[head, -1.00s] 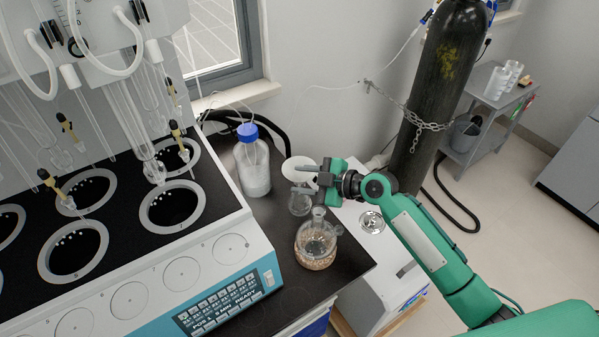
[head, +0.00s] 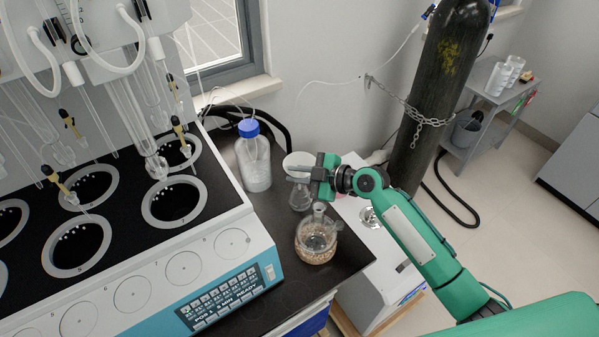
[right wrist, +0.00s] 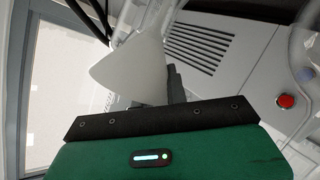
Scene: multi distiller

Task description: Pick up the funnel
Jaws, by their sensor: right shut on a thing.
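The white funnel (head: 298,159) shows in the head view at the far end of the dark bench, partly hidden behind my fingers. My right gripper (head: 309,171) is shut on it, with its arm coming from the right. In the right wrist view the funnel is a pale cone (right wrist: 132,68) just beyond the gripper; the grip point itself is hidden. A clear glass flask (head: 300,197) stands just below the fingers in the picture; I cannot tell whether the funnel touches it. My left gripper is not in view.
A round glass flask with tan granules (head: 317,242) stands nearer on the bench. A blue-capped bottle (head: 254,165) is left of the gripper. The distiller block (head: 205,255) fills the left side. A chained dark gas cylinder (head: 437,85) stands behind right.

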